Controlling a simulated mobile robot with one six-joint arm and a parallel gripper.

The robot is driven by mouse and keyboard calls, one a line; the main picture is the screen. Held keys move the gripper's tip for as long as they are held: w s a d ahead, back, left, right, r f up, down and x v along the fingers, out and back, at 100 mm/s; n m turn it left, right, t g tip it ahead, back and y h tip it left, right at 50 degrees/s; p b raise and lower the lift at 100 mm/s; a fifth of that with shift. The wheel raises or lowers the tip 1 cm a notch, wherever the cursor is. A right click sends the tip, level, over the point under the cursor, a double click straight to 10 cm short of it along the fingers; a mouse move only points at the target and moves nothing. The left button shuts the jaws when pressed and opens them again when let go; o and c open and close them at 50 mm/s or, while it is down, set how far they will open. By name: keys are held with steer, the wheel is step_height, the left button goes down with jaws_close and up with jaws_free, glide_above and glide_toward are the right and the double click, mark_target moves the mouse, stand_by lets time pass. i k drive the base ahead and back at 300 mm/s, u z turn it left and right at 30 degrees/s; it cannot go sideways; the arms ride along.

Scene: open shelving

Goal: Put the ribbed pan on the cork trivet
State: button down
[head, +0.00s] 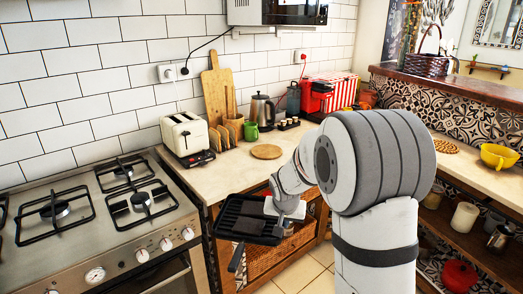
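The ribbed pan (240,218) is black and square, with a short dark handle pointing toward the lower left. It is in the air in front of the counter edge, above the floor and near the wicker drawer. My gripper (279,228) is at the pan's right side and appears shut on it; the finger contact is small and partly hidden. The cork trivet (267,151) is a round tan disc lying flat on the counter, beyond the pan, with nothing on it.
A gas stove (95,215) is at left.

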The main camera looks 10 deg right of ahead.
mark_target(270, 153)
steer(key=i, duration=1.9)
steer(key=z, duration=0.05)
